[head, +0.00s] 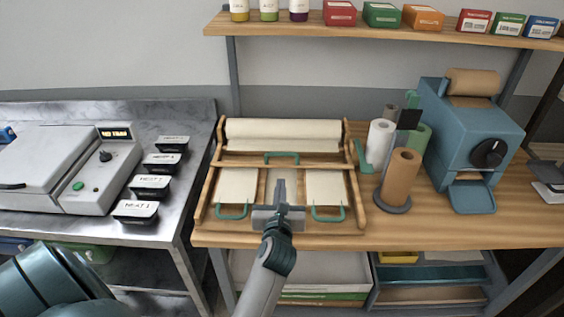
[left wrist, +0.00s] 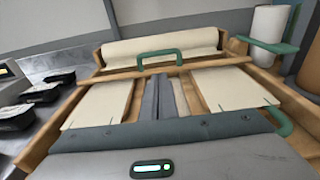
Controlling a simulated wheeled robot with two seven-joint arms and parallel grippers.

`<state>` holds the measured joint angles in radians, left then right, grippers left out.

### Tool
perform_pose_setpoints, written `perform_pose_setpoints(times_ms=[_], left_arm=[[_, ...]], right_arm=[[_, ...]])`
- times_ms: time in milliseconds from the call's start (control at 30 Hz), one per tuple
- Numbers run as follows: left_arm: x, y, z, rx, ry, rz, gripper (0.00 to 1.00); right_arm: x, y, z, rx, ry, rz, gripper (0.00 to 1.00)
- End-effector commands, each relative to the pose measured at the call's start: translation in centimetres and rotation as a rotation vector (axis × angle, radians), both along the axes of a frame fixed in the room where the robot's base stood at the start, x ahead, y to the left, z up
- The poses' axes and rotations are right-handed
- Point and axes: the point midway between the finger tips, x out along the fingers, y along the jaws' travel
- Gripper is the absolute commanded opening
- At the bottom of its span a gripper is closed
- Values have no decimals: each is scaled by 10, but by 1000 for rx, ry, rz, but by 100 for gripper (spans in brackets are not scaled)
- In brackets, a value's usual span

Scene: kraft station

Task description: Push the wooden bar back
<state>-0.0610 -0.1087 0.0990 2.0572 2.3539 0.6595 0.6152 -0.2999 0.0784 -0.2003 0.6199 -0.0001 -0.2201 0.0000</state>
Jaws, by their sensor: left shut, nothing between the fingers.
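The wooden bar (head: 247,162) lies across the wooden frame on the table, with a green handle (head: 281,156) standing at its middle. In the left wrist view the bar (left wrist: 210,68) runs across the frame, with its green handle (left wrist: 160,56) above it. A roll of pale paper (head: 282,132) lies behind the bar. My left gripper (head: 281,190) is shut and empty, in front of the bar's middle and pointing at it. In the left wrist view its fingers (left wrist: 160,92) reach up close to the bar; I cannot tell whether they touch it. My right gripper is not in view.
Pale sheets (head: 238,186) lie in the frame on both sides of my gripper, with green handles (head: 232,212) at the front. Rolls on a stand (head: 402,180) and a blue machine (head: 470,140) stand right. Black containers (head: 135,210) and a grey machine (head: 65,165) stand left.

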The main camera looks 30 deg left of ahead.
Motion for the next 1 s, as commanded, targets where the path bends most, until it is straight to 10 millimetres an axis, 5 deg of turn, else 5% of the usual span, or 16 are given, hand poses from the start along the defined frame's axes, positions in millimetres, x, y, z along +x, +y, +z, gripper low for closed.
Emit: perform_pose_setpoints(times_ms=[500, 1000], left_arm=[[74, 44, 0, -1, -1, 0, 0], [89, 54, 0, -1, -1, -1, 0]], right_arm=[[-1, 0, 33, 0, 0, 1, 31], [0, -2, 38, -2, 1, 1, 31]])
